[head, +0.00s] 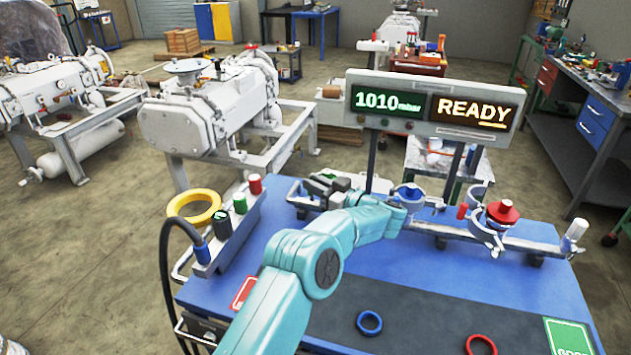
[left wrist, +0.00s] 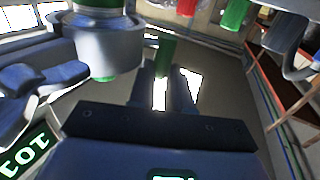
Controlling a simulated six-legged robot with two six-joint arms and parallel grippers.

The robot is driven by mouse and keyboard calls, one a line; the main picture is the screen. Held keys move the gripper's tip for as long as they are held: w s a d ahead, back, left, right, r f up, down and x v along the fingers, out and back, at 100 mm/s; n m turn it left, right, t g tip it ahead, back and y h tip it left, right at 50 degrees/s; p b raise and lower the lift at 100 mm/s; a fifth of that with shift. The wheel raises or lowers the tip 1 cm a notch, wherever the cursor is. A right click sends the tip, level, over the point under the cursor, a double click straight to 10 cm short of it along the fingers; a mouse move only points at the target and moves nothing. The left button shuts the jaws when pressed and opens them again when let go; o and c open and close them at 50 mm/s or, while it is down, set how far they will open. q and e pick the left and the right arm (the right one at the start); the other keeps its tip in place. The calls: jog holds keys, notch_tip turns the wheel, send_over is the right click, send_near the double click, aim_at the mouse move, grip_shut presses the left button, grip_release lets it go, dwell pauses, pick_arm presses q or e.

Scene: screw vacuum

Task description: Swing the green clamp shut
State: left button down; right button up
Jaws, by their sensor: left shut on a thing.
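The green clamp (head: 325,179) is at the left end of the pipe line on the blue table, mostly hidden by my left gripper (head: 333,187). The teal left arm reaches over the table from the bottom, and the gripper points left. In the left wrist view, the fingers (left wrist: 165,75) are shut on a green piece (left wrist: 165,52), which looks like the clamp's handle. A grey cylindrical fitting with a green underside (left wrist: 103,72) stands close to the left of the fingers. How far the clamp is open is hidden. My right gripper is not in view.
A display (head: 432,106) reading 1010 and READY stands behind the pipe line.

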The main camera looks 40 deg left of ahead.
pick_arm(q)
jog(key=shift+r, duration=0.15)
jog(key=c, duration=1.1)
grip_release()
jog(key=shift+o, duration=0.2)
jog(key=d+b, duration=0.1)
jog(key=d, duration=1.5)
jog(key=shift+b, duration=0.35)
jog(key=shift+d, duration=0.15)
